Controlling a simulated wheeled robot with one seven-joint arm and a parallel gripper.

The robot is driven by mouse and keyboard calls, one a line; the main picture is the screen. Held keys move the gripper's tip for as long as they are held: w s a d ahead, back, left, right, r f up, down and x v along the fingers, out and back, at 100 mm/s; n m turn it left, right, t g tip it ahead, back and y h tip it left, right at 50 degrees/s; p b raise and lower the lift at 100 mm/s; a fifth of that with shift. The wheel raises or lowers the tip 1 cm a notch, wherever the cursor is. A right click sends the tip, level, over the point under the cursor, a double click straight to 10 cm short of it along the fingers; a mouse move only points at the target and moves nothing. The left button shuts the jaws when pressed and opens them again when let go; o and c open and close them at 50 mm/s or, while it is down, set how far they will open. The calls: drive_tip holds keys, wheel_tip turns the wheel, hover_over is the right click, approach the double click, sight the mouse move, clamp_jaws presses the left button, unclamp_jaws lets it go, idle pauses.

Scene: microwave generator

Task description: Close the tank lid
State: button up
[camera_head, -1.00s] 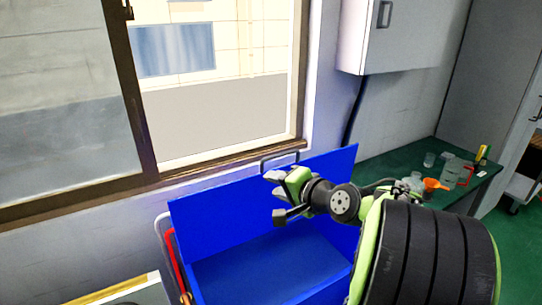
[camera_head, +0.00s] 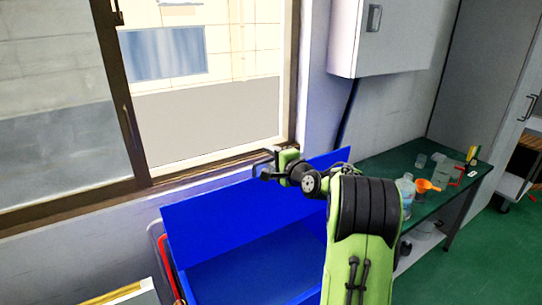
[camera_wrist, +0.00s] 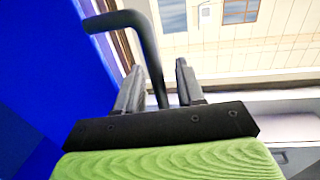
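The tank is an open blue box (camera_head: 250,277) below the window. Its blue lid (camera_head: 215,222) stands raised and tilted back at the rear. A dark bar handle (camera_wrist: 149,48) is on the lid's upper edge. My gripper (camera_head: 266,168) is at this handle, above the lid's top edge. In the wrist view my gripper (camera_wrist: 162,85) is open, with the handle bar running between its two fingers. My arm hides the tank's right side.
The window frame (camera_head: 220,169) and wall are close behind the lid. A green bench (camera_head: 390,161) with glassware and an orange funnel (camera_head: 427,186) stands at the right. A wall cabinet (camera_head: 390,35) hangs above. Green floor (camera_head: 470,255) is clear at the lower right.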

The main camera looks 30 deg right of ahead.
drive_tip(key=shift+w, duration=0.25)
drive_tip(key=shift+c, duration=0.5)
clamp_jaws()
drive_tip(key=shift+f, duration=0.2)
